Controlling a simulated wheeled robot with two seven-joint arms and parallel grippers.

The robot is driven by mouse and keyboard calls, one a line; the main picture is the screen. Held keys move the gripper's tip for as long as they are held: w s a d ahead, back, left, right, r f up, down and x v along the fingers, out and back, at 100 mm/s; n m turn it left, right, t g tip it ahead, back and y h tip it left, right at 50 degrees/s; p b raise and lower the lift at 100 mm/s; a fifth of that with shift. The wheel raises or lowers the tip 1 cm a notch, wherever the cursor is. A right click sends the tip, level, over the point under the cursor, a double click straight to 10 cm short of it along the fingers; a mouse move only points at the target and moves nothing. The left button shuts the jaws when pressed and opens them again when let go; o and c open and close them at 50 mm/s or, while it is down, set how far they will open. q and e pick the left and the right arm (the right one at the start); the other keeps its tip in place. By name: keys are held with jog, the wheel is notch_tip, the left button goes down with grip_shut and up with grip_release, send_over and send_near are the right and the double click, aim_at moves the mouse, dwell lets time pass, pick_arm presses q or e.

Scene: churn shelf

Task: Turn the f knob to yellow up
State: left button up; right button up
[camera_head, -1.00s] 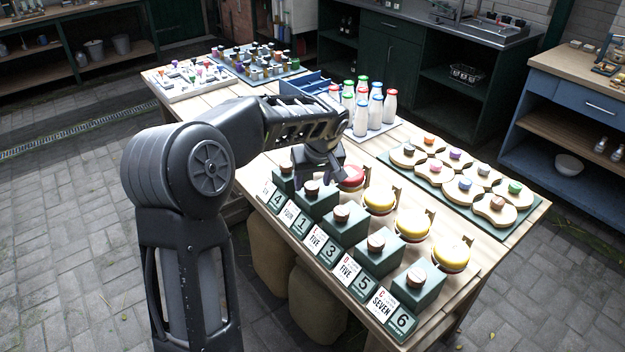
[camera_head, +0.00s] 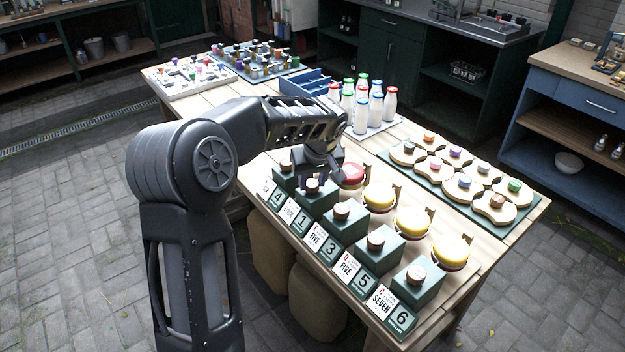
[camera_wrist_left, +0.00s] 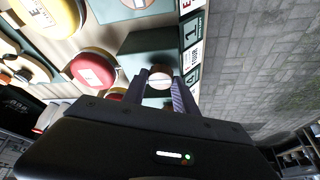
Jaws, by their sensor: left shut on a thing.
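The f knob (camera_head: 312,187) is a small round wooden knob on a dark green box (camera_head: 322,203), second from the far left end of the row, with a card reading FOUR and a tile 1. My left gripper (camera_head: 313,183) is shut on this knob from above. In the left wrist view the gripper fingers (camera_wrist_left: 162,85) stand on either side of the pale knob top (camera_wrist_left: 160,76), which has a line across it. Behind this box a round drum shows its red top (camera_head: 351,174), also seen in the left wrist view (camera_wrist_left: 93,70). My right gripper is not in view.
Similar boxes with knobs stand on both sides in a close row; the nearer ones, such as the E box (camera_head: 343,230), have yellow-topped drums (camera_head: 380,197). Milk bottles (camera_head: 375,108) and a green tray of wooden discs (camera_head: 455,187) are farther back.

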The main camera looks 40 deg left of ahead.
pick_arm(q)
grip_shut()
jog(key=shift+m, duration=0.4)
jog(key=shift+a+m+t+h+b, duration=0.1)
jog(key=shift+m+t+h+b, duration=0.35)
jog(key=shift+m, duration=0.65)
jog(key=m+h, duration=0.1)
jog(key=m, duration=0.2)
jog(key=m+t+h, duration=0.1)
jog(key=m, duration=0.2)
jog(key=shift+s+a, duration=0.1)
jog(key=shift+a, duration=0.1)
jog(key=m+h, duration=0.2)
jog(key=m, duration=0.2)
jog(key=shift+a+m, duration=0.1)
jog(key=shift+m, duration=0.3)
jog(key=m+g+h, duration=0.1)
jog(key=m, duration=0.3)
